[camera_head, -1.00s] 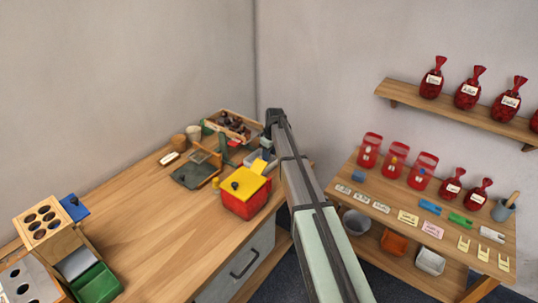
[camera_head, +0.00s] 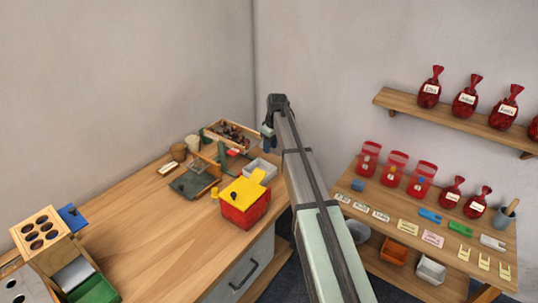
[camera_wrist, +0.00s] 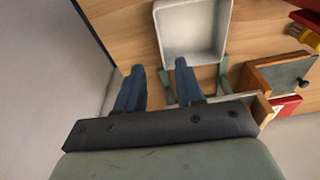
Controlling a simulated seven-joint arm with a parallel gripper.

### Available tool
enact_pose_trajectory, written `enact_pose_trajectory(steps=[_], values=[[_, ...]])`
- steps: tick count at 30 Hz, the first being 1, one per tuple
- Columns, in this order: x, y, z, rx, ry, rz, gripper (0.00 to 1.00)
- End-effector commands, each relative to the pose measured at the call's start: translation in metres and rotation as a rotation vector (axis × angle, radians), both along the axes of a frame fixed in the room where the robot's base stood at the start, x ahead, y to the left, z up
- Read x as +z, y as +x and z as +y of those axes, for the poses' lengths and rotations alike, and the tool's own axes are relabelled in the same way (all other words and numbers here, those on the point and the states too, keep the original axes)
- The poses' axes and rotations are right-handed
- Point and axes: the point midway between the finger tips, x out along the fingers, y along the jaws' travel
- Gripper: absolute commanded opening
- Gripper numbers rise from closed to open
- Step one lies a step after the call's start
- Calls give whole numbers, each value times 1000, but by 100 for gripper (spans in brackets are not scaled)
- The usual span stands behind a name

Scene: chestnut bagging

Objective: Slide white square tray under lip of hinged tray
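The white square tray (camera_head: 260,170) lies on the wooden bench beside the red box with the yellow lid. It also shows in the wrist view (camera_wrist: 191,56), just beyond my fingertips. My gripper (camera_head: 268,138) is above the bench, behind the tray. In the wrist view its two blue fingers (camera_wrist: 158,75) are apart with nothing between them. What looks like the hinged tray (camera_head: 190,187), a dark green plate with a wooden frame, sits left of the white tray. Part of it shows at the right of the wrist view (camera_wrist: 283,75). I cannot make out its lip.
The red box (camera_head: 245,208) stands in front of the white tray. A wooden crate of chestnuts (camera_head: 232,133) and two cups stand at the back. The bench's right edge is close to the white tray. The front middle of the bench (camera_head: 150,235) is clear.

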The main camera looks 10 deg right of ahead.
Motion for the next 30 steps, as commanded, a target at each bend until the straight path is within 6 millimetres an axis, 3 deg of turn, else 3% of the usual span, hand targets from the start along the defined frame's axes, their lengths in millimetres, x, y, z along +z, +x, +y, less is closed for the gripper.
enact_pose_trajectory(steps=[3, 9, 23, 26, 30], values=[[16, -2, -2, 0, -1, 1, 37], [29, -4, -3, 0, -1, 2, 37], [29, -8, -5, -3, -3, 5, 37], [16, -25, -9, -21, -17, 22, 37], [-25, -77, -25, -83, -66, 74, 37]])
